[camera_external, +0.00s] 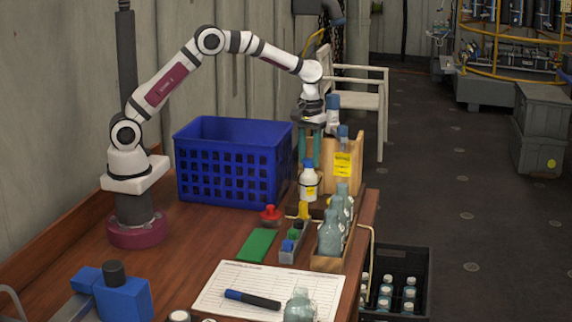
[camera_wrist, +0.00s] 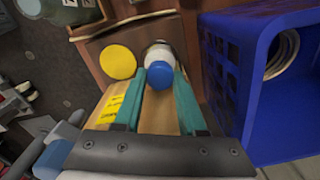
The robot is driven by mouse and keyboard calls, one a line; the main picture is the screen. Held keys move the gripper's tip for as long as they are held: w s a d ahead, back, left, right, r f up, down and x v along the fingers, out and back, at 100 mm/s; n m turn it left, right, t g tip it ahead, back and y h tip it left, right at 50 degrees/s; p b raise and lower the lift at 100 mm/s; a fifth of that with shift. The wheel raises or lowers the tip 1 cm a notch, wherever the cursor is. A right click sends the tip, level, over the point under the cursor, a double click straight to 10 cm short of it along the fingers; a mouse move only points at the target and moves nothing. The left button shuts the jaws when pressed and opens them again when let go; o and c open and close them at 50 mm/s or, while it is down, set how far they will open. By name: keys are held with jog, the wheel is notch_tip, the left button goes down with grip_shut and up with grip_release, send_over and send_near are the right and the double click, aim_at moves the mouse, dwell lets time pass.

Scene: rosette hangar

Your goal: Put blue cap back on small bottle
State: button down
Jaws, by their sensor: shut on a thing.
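A small white bottle (camera_external: 308,184) with a yellow label stands upright on the wooden table, right of the blue crate. The blue cap (camera_wrist: 160,74) is between the teal fingertips of my gripper (camera_wrist: 159,80), with the white bottle (camera_wrist: 160,52) directly below it. In the external view, my gripper (camera_external: 309,163) points down, shut on the blue cap (camera_external: 308,163) at the bottle's top. The cap lines up with the bottle's neck. I cannot tell whether it is seated or just above the neck.
A blue crate (camera_external: 217,172) stands close to the left. A wooden box (camera_external: 354,178) with a yellow note is close to the right. Several clear bottles (camera_external: 329,238) stand in a rack in front, beside a grey tray (camera_external: 290,256) with small caps. A red-topped item (camera_external: 271,214) sits nearby.

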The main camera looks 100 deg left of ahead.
dwell(0.4)
grip_release()
dwell(0.4)
jog(key=shift+r, duration=3.5)
grip_shut()
jog(key=shift+f, duration=0.2)
jog(key=shift+f, duration=2.6)
